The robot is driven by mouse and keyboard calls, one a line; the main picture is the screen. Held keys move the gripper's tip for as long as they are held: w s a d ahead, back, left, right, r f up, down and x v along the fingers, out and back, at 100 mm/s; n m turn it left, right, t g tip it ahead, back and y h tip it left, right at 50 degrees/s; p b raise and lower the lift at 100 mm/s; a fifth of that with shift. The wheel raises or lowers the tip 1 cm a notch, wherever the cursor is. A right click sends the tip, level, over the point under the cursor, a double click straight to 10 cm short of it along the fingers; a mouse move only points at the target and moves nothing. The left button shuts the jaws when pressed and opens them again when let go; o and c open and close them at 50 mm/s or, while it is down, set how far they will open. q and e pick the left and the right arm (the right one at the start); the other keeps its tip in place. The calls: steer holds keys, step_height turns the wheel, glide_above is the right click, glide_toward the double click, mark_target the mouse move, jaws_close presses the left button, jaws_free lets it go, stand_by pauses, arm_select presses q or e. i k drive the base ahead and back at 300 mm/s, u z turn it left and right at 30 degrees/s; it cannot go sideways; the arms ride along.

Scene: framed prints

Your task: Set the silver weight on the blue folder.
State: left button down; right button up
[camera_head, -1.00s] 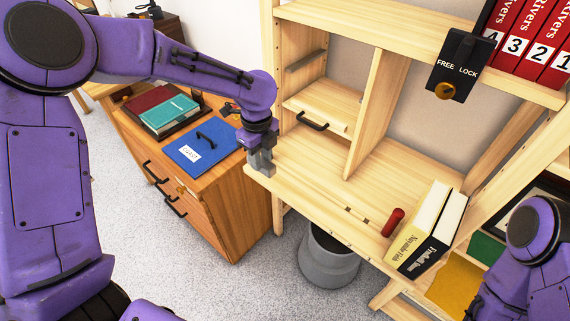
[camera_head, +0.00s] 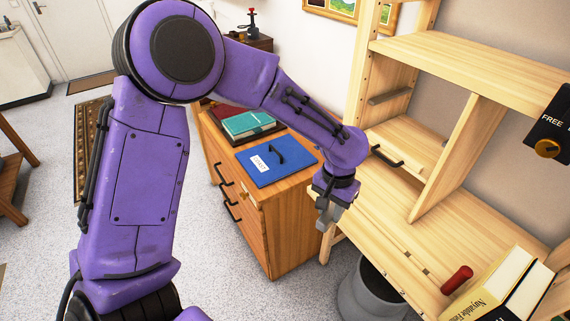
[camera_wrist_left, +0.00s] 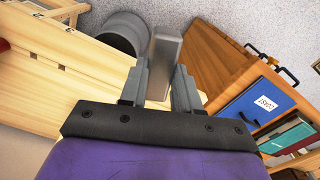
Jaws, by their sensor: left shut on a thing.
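The silver weight (camera_wrist_left: 164,68) is a grey block between the fingers of my left gripper (camera_wrist_left: 161,85) in the left wrist view. The gripper (camera_head: 329,208) is shut on it and holds it in the air by the left end of the wooden desk, right of the cabinet. The blue folder (camera_head: 291,172) lies flat on the cabinet top, with a white label and a dark handle-like piece on it. It also shows in the left wrist view (camera_wrist_left: 240,110). The gripper and weight are apart from the folder. My right gripper is out of view.
A teal book (camera_head: 248,124) on a red one lies behind the folder on the wooden cabinet (camera_head: 285,228). The wooden desk (camera_head: 400,238) holds a red cylinder (camera_head: 457,279) and upright books (camera_head: 493,292). A grey bin (camera_head: 372,296) stands below the desk.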

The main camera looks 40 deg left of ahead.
mark_target(291, 151)
steer(key=k, duration=0.35)
steer(key=u, duration=1.7)
steer(key=i, duration=1.6)
steer(key=z, duration=1.7)
